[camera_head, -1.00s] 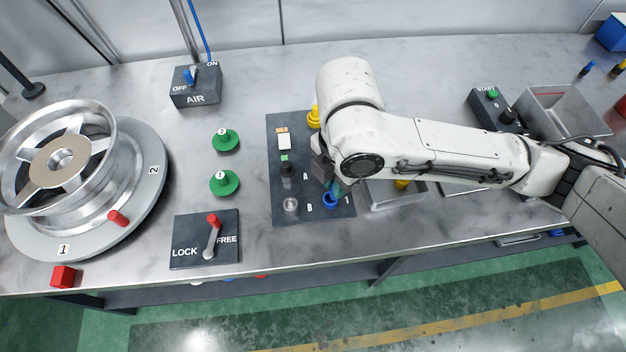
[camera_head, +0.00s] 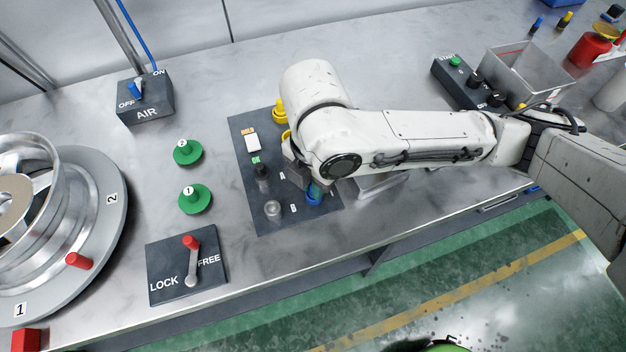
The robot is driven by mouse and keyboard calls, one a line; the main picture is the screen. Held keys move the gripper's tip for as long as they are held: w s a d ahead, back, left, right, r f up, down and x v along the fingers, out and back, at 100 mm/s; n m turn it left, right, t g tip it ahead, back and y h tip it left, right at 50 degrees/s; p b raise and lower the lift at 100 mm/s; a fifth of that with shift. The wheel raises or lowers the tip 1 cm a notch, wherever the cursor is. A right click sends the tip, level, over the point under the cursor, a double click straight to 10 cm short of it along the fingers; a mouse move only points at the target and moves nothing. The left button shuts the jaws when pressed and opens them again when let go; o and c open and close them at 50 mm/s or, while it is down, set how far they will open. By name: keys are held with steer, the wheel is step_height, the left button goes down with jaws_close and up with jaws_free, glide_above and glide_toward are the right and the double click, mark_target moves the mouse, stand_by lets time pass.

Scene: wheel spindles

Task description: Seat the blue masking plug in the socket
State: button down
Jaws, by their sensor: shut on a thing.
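The blue masking plug (camera_head: 314,198) shows as a small blue round piece at the front right part of a dark panel (camera_head: 250,218). My gripper (camera_head: 318,187) points down over it, and its fingertips are at the plug, shut on it. The arm hides most of the jaws. I cannot tell whether the plug touches the panel or is held just above it. On the panel's left side are a black cylinder (camera_head: 262,172) by the letter A and a clear round piece (camera_head: 273,209) by the letter B. I cannot tell which fitting is the socket.
Yellow pieces (camera_head: 280,112) stand at the panel's back. Green plugs (camera_head: 187,152) (camera_head: 195,198), a LOCK/FREE lever plate (camera_head: 172,284), an AIR switch box (camera_head: 147,108) and a wheel on a turntable (camera_head: 112,225) lie left. A metal bin (camera_head: 520,75) and START box (camera_head: 450,83) stand right.

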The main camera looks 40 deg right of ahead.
steer(key=c, duration=1.1)
jaws_free()
step_height(320, 180, up, 12)
steer(key=p, duration=0.2)
steer(key=shift+r, duration=0.15)
